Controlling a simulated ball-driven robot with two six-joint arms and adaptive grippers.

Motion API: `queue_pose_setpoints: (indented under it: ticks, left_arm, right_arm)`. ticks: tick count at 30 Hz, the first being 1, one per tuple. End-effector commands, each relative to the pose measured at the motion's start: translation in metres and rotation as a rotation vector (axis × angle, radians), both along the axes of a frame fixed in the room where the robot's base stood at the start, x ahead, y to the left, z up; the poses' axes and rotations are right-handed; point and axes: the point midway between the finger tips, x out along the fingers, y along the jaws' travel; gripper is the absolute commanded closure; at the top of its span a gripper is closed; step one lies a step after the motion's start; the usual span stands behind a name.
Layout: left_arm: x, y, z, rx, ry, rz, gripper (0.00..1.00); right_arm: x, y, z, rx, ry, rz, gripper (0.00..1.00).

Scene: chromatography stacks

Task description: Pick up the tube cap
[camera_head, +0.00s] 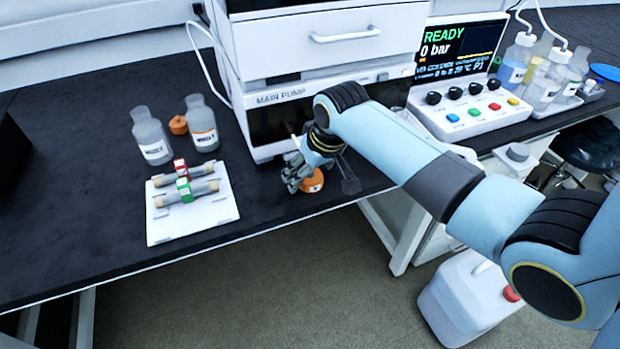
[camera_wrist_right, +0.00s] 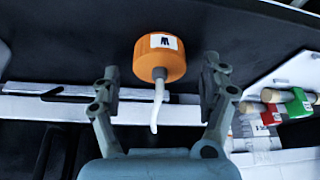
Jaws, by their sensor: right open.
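The tube cap (camera_head: 312,182) is orange with a white label and sits on the dark bench near its front edge, below the main pump. In the right wrist view the cap (camera_wrist_right: 158,66) has a thin white tube sticking out toward my gripper. My right gripper (camera_head: 319,187) is at the cap, its fingers partly covering it in the head view. In the right wrist view my right gripper (camera_wrist_right: 161,78) is open, with the cap between and slightly beyond its fingertips, a gap showing on each side. My left gripper is in neither view.
A white tray (camera_head: 155,230) with two capped columns (camera_head: 185,190) lies to the left. Two grey bottles (camera_head: 203,125) and another orange cap (camera_head: 178,125) stand behind it. The main pump stack (camera_head: 290,95) rises close behind my gripper. A control panel (camera_head: 465,110) stands to the right.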

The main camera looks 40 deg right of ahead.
Motion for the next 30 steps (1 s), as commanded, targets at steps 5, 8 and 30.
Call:
queue_pose_setpoints:
  ticks: [5,8,30]
  left_arm:
    - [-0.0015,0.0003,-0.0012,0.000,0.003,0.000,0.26]
    - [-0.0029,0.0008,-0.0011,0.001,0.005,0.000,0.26]
    - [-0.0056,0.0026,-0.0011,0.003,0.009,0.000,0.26]
  right_arm:
    - [0.0024,0.0002,-0.0054,0.000,-0.001,0.001,0.21]
    - [0.0023,0.0001,-0.0050,0.000,-0.001,0.000,0.21]
    - [0.0024,-0.0001,-0.0037,0.000,-0.002,0.000,0.83]
